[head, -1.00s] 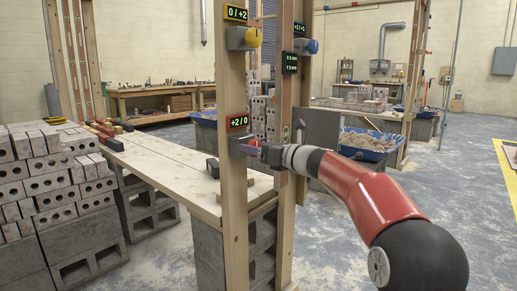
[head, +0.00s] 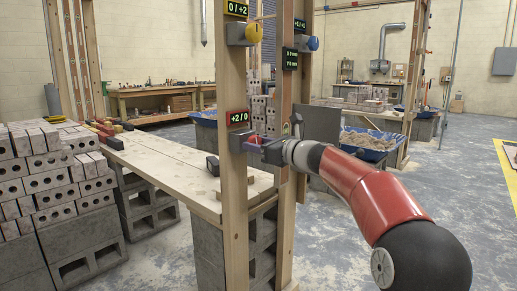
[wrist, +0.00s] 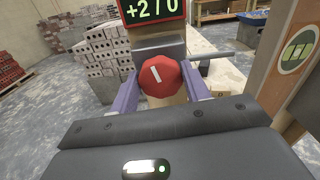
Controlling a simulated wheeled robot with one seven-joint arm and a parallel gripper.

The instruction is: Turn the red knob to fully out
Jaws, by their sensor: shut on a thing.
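The red knob (wrist: 160,77) faces me in the wrist view, with a white pointer line close to upright and leaning slightly. It sits on a grey box below a red-framed display (wrist: 153,8) reading +2 / 0. In the head view the knob (head: 254,139) shows partly, on the near wooden post below the same display (head: 238,118). My gripper (wrist: 160,84) is shut on the red knob, with a purple finger on each side. In the head view my gripper (head: 254,147) reaches the knob from the right and hides part of it.
A yellow knob (head: 253,34) is higher on the same post, its display reading 0 / +2. A blue knob (head: 312,44) is on the post behind. A wooden post (wrist: 285,70) stands close on the right in the wrist view. A plank table (head: 160,160) extends behind.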

